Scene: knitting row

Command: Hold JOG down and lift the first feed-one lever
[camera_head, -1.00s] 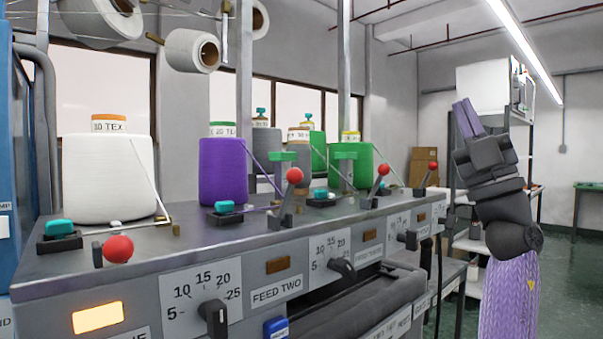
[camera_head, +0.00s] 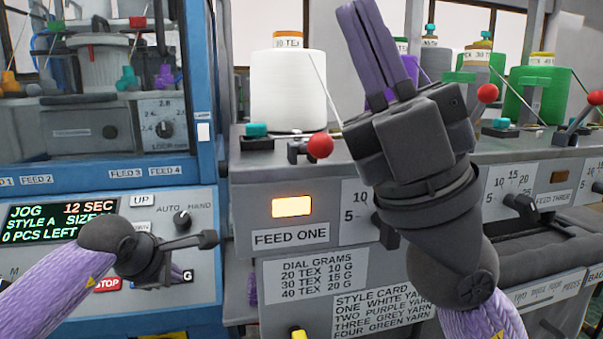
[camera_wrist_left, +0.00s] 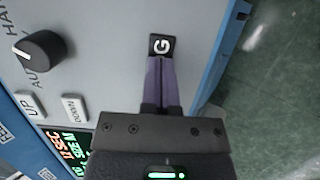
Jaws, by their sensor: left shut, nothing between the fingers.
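The feed-one lever (camera_head: 320,145) has a red ball and lies low above the FEED ONE label (camera_head: 291,236). My right gripper (camera_head: 378,45) points up, to the right of the lever and nearer the camera, fingers together and empty.
The screen (camera_head: 62,222) reads JOG, 12 SEC. A lit amber lamp (camera_head: 292,207) is above the FEED ONE label. A white yarn cone (camera_head: 288,90) stands behind the lever. Other red-ball levers (camera_head: 487,93) stand higher at the right. The AUTO/HAND knob (camera_head: 182,219) is above my left gripper.

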